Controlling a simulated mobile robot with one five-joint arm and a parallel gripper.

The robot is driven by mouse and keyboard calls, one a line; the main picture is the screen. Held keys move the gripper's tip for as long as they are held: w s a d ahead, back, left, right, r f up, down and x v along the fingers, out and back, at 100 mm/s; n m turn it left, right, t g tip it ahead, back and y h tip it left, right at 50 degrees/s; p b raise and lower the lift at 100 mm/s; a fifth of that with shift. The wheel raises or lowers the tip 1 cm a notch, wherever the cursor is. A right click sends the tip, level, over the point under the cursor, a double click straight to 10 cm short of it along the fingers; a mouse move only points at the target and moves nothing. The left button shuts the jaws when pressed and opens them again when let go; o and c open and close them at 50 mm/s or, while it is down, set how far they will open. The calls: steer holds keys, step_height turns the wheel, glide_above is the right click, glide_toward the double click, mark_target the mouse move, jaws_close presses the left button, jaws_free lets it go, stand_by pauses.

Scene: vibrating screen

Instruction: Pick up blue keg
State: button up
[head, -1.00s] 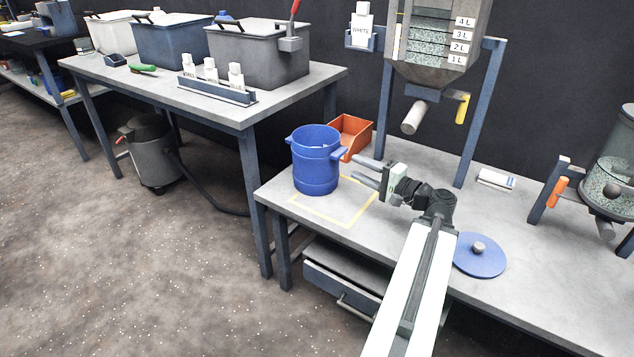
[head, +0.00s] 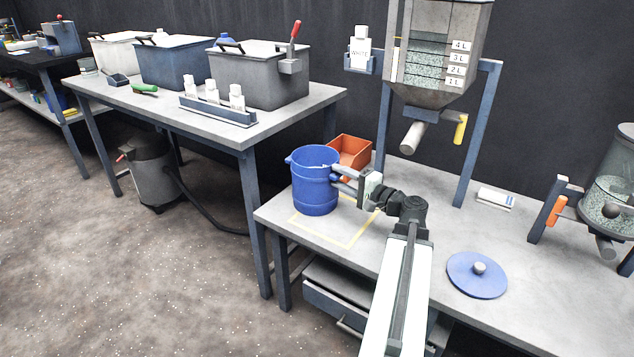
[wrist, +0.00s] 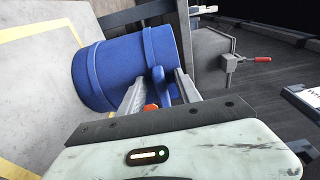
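The blue keg (head: 314,190) stands upright and open-topped on the low grey bench, in the far left part of the yellow outlined square. It has small lugs at its sides near the rim. My gripper (head: 338,178) is at the keg's right side. In the wrist view my gripper (wrist: 160,78) has its two fingers apart, on either side of a lug of the keg (wrist: 108,70), with visible gaps. The fingertips are close to the keg wall; I cannot tell whether they touch it.
An orange bin (head: 352,150) sits just behind the keg. A blue lid (head: 477,274) lies on the bench (head: 440,200) to the right. A hopper (head: 432,75) on a blue frame stands behind. A higher table (head: 300,102) with tubs is at the left.

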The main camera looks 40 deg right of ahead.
jaws_close()
stand_by(1.3)
